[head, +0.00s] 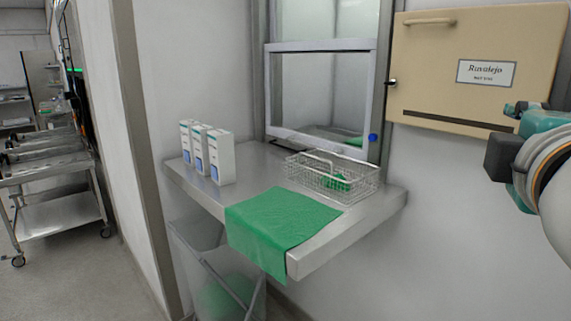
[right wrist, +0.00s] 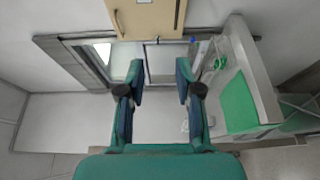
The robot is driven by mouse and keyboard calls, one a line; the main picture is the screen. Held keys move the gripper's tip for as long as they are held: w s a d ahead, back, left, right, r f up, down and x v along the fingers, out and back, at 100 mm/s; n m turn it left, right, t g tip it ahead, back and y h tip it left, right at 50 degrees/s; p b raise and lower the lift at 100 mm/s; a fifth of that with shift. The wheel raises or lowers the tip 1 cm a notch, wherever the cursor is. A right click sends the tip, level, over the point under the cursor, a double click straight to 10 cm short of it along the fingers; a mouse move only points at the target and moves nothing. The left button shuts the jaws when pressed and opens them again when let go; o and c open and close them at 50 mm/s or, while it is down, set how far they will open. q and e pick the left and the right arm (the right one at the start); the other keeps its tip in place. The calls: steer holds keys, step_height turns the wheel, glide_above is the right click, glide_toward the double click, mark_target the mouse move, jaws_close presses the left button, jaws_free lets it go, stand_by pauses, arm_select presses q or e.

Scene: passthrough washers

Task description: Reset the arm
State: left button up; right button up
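My right gripper (head: 515,140) is at the right edge of the head view, in front of the wall and the beige cabinet, apart from the shelf. In the right wrist view, its two fingers (right wrist: 159,85) stand well apart with nothing between them. My left gripper is not in view.
A steel shelf (head: 365,215) holds several white cartons (head: 222,158), a wire basket (head: 345,187) with something green inside, and a green cloth (head: 275,225) hanging over the front edge. Behind are a pass-through window (head: 320,95) and a beige cabinet (head: 430,60). A bin (head: 200,240) stands below. A cart (head: 60,215) is at left.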

steer(key=w+a+f+n+g+y, duration=0.2)
steer(key=w+a+f, duration=0.3)
steer(key=f, duration=0.4)
steer(key=w+a+f+n+g+y, duration=0.1)
steer(key=w+a+f+y, duration=0.3)
steer(key=f, duration=0.5)
steer(key=w+a+f+g+y, duration=0.1)
steer(key=a+f+g, duration=0.2)
steer(key=f, duration=0.8)
steer(key=w+a+f+g+y, duration=0.1)
steer(key=a+f+g, duration=0.2)
steer(key=f, duration=0.9)
steer(key=s+a+f+m+g+y, duration=0.1)
steer(key=s+f+m+g, duration=0.25)
steer(key=f, duration=0.75)
steer(key=s+a+f+m+g+y, duration=0.1)
steer(key=s+f+m+g+y, duration=0.3)
steer(key=f, duration=0.6)
steer(key=s+d+f+m+t+h, duration=0.1)
steer(key=s+d+f+m, duration=0.3)
steer(key=s+f+m, duration=0.6)
steer(key=s+f, duration=0.3)
steer(key=f, duration=0.1)
steer(key=shift+f, duration=0.25)
steer(key=shift+o, duration=0.3)
steer(key=shift+w+m, duration=0.1)
steer(key=shift+m, duration=0.15)
